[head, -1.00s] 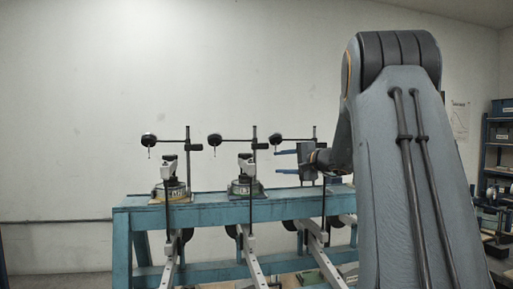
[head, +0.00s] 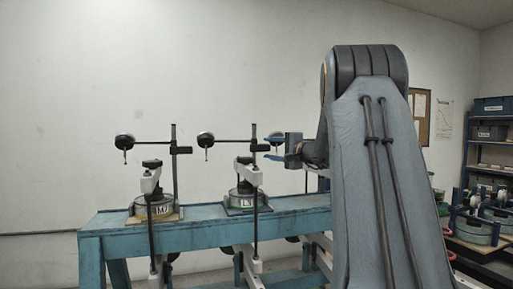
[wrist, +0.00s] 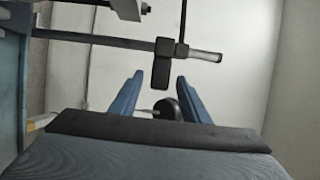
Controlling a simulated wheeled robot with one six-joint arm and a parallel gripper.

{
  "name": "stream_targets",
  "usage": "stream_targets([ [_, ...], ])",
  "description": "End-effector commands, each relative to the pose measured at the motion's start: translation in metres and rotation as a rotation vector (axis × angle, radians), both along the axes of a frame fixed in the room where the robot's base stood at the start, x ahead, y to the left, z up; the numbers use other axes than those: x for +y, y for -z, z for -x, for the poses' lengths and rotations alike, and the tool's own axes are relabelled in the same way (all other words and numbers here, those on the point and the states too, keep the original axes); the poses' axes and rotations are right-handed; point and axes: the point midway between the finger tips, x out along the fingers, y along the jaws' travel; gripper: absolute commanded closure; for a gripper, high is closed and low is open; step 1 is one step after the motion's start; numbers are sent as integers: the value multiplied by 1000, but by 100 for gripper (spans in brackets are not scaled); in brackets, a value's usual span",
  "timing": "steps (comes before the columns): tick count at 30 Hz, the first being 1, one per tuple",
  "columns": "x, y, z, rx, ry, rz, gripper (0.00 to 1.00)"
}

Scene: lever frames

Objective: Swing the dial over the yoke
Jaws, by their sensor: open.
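Two dark dials, the left one (head: 124,141) and the middle one (head: 206,140), hang on horizontal rods from upright posts. A third dial (head: 277,141) shows at my gripper (head: 273,148), whose blue fingers partly cover it. In the wrist view my gripper (wrist: 158,98) is open. A dark round dial (wrist: 168,108) with a thin pale stem shows between its fingers, partly cut off by the palm edge. I cannot tell whether the fingers touch it. Under the left and middle dials' rods stand white and black lever fixtures; I cannot tell which part is the yoke. The third station is hidden by my arm.
A blue bench (head: 205,218) carries the stations. In the wrist view a metal post (wrist: 100,40) with a black clamp (wrist: 163,65) crosses just beyond my fingers. Shelves (head: 490,150) stand at the right.

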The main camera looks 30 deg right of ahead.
Motion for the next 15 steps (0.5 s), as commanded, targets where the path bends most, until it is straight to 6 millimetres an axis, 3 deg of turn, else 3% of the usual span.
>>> stream_targets([
  [9,10,-2,-49,0,-6,0,58],
  [15,11,0,-64,1,-3,0,58],
])
